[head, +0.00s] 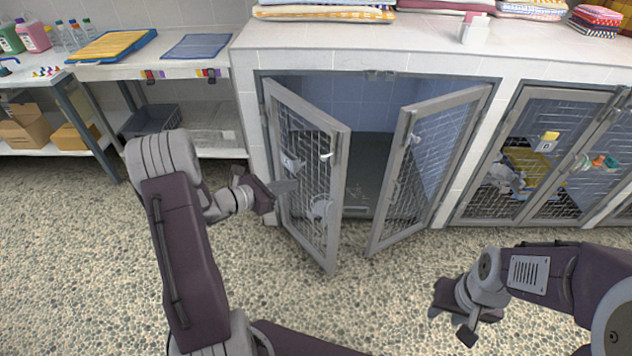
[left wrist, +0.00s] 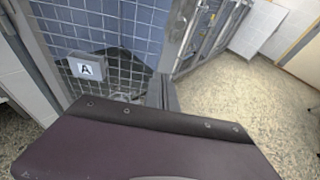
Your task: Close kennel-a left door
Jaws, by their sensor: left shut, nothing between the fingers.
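Kennel-a's left door (head: 340,200), a grey metal frame with wire mesh, stands swung outward and partly open, hinged at the left. Its white "A" tag (left wrist: 91,70) shows in the left wrist view, and its mesh fills the upper left there. My left gripper (head: 290,187) is shut and empty at the outer face of this door, low on its hinge side; I cannot tell whether it touches. Its shut fingers (left wrist: 162,92) also show in the left wrist view. My right gripper (head: 450,325) is open and empty above the floor at lower right.
Kennel-a's right door (head: 400,180) also stands open, swung outward to the right. Kennel D (head: 548,145) beside it has its doors shut and a towel inside. Folded towels (head: 325,12) lie on the counter above. A side table (head: 165,70) stands left; the speckled floor in front is clear.

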